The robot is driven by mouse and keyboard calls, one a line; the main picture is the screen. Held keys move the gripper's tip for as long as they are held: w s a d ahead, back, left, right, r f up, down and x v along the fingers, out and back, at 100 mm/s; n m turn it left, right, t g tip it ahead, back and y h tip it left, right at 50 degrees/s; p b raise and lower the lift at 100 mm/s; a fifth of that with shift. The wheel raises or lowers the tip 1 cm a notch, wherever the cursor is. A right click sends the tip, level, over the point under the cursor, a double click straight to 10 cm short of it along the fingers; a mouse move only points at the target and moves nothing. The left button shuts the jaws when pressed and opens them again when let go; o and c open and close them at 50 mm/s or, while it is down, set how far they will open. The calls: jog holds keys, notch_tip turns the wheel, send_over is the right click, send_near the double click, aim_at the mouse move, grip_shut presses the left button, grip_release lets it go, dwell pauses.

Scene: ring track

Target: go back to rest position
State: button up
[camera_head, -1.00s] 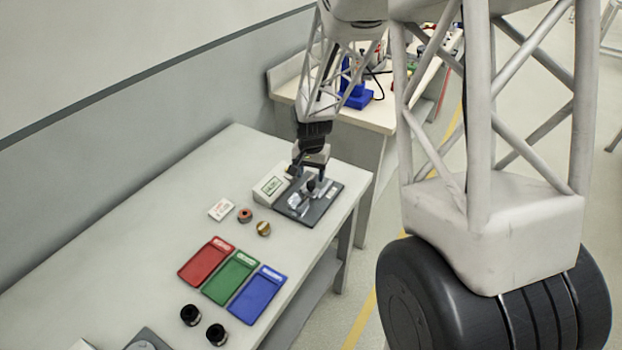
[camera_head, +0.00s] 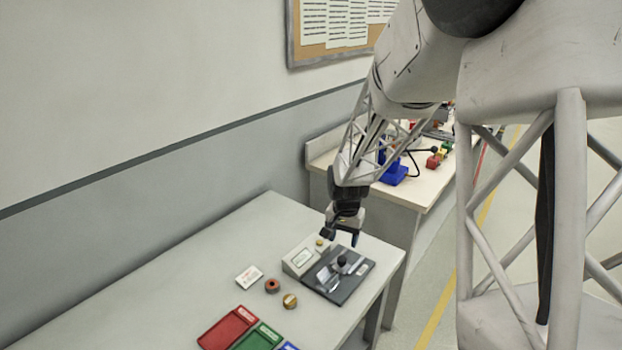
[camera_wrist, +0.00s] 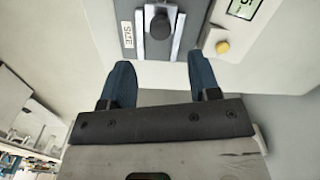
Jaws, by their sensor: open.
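My gripper (camera_head: 343,237) is above the far end of the grey table, over a measuring device (camera_head: 340,274) with a dark base plate. In the wrist view my gripper (camera_wrist: 165,75) shows two blue fingers spread apart with nothing between them. Past the fingertips is the device's dark knob (camera_wrist: 160,24) between two pale metal jaws, with a "SIZE" label beside it. The device's grey display box (camera_head: 301,258) carries a small screen and a yellow button (camera_wrist: 223,47).
A white card (camera_head: 249,277), a red-brown ring (camera_head: 272,286) and a brass ring (camera_head: 290,301) lie on the table (camera_head: 150,300). Red (camera_head: 228,328), green (camera_head: 258,338) and blue trays are nearer. A second bench (camera_head: 420,190) with a blue object stands behind; a wall is at left.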

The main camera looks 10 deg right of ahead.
jog(key=s+r+n+t, duration=0.1)
jog(key=s+r+n, duration=0.2)
jog(key=s+r, duration=1.1)
jog(key=s+r+n, duration=0.1)
jog(key=s+r, duration=0.1)
jog(key=s, duration=0.8)
jog(key=s+r+n+t, duration=0.1)
jog(key=s+r, duration=0.2)
jog(key=s, duration=0.8)
jog(key=shift+s+d+r+n+t, duration=0.15)
jog(key=shift+s+d+n+t, duration=0.15)
jog(key=shift+n, duration=0.1)
jog(key=shift+w, duration=0.1)
dwell(1.8)
